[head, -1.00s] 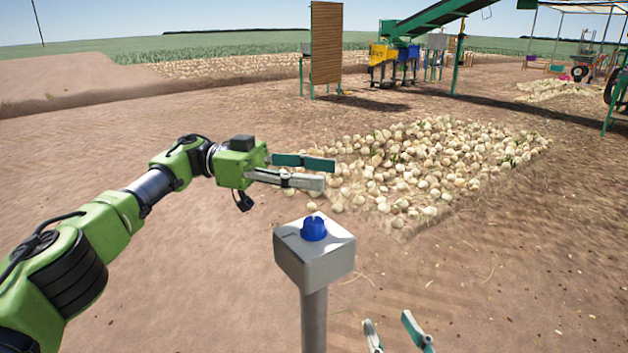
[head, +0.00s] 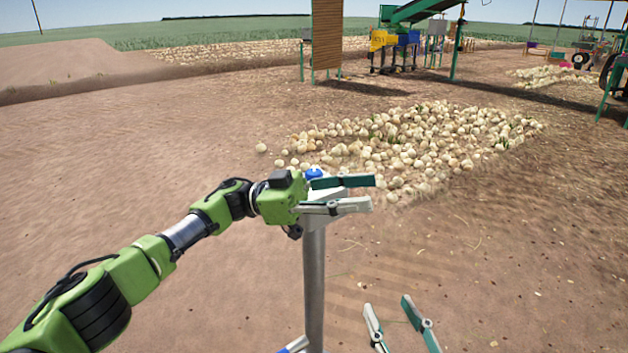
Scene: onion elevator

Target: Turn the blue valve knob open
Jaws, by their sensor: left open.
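The blue valve knob (head: 314,174) sits on top of a grey box on a grey post (head: 314,285). Only part of the knob shows above my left gripper. The box is mostly hidden behind that gripper. My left gripper (head: 371,193) is open, with its two fingers apart and pointing right. It crosses in front of the box in the picture, and I cannot tell whether it touches the box or knob. My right gripper (head: 387,303) is low in the head view, right of the post, with its fingers apart and nothing between them.
A wide pile of onions (head: 440,140) lies on the soil behind the post. Farther back stand a wooden panel (head: 327,40), a green conveyor (head: 415,10) and a yellow bin (head: 383,38). Bare soil lies open at left and right.

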